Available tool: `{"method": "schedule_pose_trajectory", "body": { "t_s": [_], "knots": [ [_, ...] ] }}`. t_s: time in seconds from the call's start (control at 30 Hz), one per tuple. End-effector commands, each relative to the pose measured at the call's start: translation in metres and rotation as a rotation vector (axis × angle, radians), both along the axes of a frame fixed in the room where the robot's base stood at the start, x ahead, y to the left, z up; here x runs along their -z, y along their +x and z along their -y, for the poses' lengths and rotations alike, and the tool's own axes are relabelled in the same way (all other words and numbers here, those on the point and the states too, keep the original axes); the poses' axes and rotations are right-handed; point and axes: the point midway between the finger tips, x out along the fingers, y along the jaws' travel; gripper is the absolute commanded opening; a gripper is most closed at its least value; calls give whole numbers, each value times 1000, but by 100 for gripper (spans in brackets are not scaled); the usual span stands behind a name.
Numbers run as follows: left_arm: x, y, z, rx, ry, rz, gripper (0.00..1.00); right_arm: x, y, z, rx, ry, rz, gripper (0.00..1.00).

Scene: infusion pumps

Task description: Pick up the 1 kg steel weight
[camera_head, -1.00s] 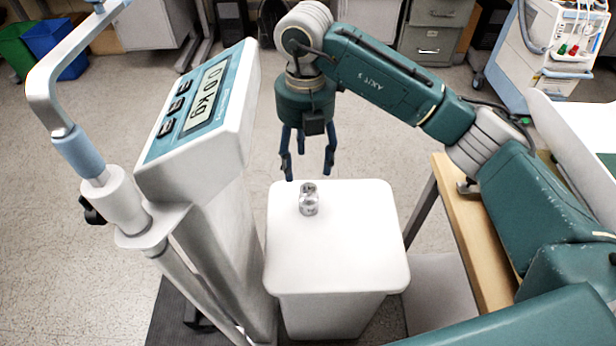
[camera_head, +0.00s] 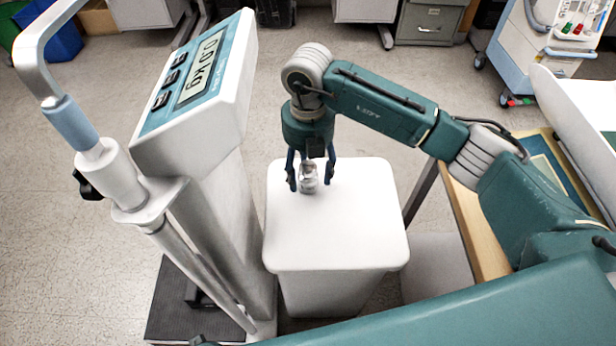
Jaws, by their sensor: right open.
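The steel weight (camera_head: 309,182) is a small shiny cylinder with a knob. It stands upright on the white box-like stand (camera_head: 335,235), near the stand's far left part. My right gripper (camera_head: 311,187) points down over the weight. Its blue fingers are open, one on the left and one on the right of the weight, with a gap visible at the right finger. The top of the weight is partly hidden under the gripper. My left gripper is not in view.
A wooden-edged table (camera_head: 478,232) is at the right. The stand's front top is clear.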

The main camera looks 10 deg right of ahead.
Motion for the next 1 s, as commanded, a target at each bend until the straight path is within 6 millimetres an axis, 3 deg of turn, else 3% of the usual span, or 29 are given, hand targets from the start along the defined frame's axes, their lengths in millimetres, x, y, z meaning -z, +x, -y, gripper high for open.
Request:
{"method": "schedule_pose_trajectory", "body": {
  "t_s": [0.13, 0.4, 0.43, 0.77, 1.0],
  "knots": [
    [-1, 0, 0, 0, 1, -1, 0, -1, 0, 0, -1, 0, 1, 57],
    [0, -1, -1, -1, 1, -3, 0, -1, 0, 0, -1, 0, 1, 3],
    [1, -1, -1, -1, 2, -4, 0, -1, 0, 0, -1, 0, 1, 0],
    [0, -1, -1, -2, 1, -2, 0, -4, 2, -1, -1, 2, 6, 0],
    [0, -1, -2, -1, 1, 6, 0, -31, 2, -1, -2, 3, 9, 0]
  ]
}}
